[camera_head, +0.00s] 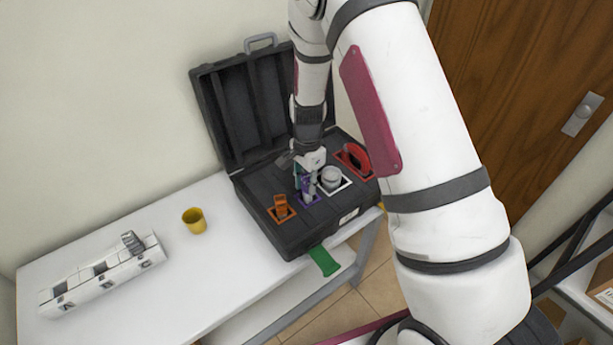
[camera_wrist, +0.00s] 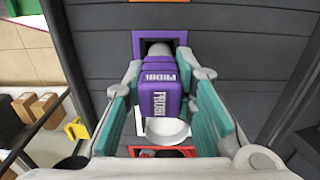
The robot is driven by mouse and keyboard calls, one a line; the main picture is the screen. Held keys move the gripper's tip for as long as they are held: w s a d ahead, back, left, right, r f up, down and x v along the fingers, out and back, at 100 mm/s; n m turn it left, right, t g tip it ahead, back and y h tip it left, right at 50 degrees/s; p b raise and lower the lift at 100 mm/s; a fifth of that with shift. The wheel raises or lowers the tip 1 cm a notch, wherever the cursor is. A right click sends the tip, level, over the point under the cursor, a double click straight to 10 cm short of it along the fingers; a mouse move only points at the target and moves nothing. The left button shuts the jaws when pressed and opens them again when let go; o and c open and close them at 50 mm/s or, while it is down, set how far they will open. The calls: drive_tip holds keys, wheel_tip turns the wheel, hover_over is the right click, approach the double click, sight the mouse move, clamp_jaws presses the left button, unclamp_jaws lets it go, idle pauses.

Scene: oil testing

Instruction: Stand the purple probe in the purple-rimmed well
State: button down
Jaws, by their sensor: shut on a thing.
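The purple probe (camera_wrist: 160,92), lettered PROBE, is between the teal pads of my gripper (camera_wrist: 165,105) in the wrist view. My gripper is shut on it. The probe's grey end points at the purple-rimmed well (camera_wrist: 181,38) and overlaps its opening. In the head view my gripper (camera_head: 310,163) is over the black case, with the probe (camera_head: 308,185) below it at the purple-rimmed well (camera_head: 316,199). The probe looks roughly upright. I cannot tell how deep its end sits, as the gripper and probe hide part of the well.
The open black case (camera_head: 285,232) stands on the white table (camera_head: 200,270). Neighbouring wells hold an orange piece (camera_head: 281,207), a pale round jar (camera_head: 331,178) and a red item (camera_head: 356,158). A yellow cup (camera_head: 194,221) and white rack (camera_head: 105,274) stand left, with free table between.

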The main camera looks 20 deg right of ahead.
drive_tip(key=shift+f, duration=0.75)
drive_tip(key=shift+f+b, duration=0.45)
drive_tip(key=shift+f, duration=0.15)
idle(1.0)
drive_tip(key=c, duration=1.6)
unclamp_jaws()
drive_tip(key=shift+r+p, duration=1.8)
drive_tip(key=shift+r, duration=3.7)
